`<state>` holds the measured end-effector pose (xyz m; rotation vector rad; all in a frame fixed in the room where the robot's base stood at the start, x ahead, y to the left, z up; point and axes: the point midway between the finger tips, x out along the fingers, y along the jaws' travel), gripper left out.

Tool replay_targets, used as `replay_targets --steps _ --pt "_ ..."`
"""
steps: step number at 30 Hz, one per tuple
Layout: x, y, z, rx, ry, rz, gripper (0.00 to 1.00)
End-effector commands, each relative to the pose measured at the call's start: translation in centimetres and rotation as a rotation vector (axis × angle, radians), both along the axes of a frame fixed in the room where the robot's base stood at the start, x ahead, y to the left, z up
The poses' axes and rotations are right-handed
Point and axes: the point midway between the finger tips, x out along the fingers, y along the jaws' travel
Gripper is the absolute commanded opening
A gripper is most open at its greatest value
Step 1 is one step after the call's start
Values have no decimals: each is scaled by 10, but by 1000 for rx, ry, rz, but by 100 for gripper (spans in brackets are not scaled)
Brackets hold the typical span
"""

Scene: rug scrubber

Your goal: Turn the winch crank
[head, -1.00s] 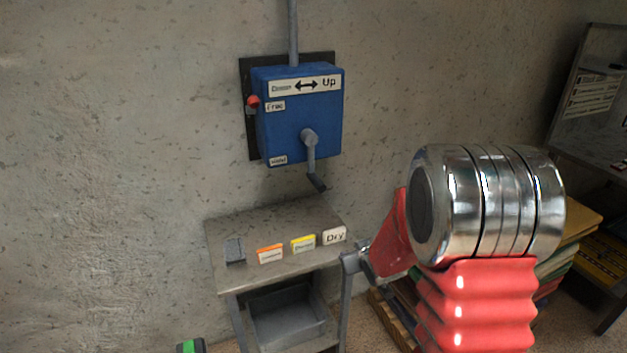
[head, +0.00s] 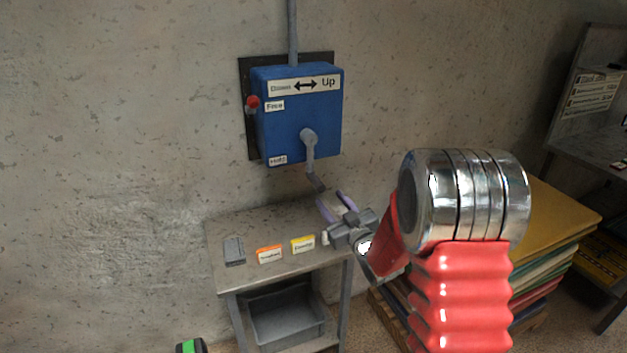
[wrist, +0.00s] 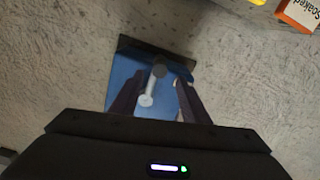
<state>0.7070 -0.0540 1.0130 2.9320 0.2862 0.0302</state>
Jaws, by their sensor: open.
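The blue winch box (head: 290,115) is mounted on the wall in the head view, with a "Down–Up" arrow label on top. My gripper (head: 331,199) is open just below and right of the handle, above the table. In the wrist view, the box (wrist: 121,92) is ahead and the crank (wrist: 152,85) shows between the two fingers of my gripper (wrist: 158,97). Whether the fingers touch the handle cannot be told.
A grey metal table (head: 222,262) below bears a sponge-like block and several small label cards. Folded rugs (head: 560,225) are stacked at right.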

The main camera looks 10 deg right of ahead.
Motion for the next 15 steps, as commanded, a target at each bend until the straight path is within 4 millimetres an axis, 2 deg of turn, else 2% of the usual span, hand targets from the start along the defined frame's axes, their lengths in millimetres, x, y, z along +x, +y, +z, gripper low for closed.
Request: replay_targets --steps 8,15 --pt "9 2 0 0 1 0 42" --pt "38 8 0 0 0 0 42"
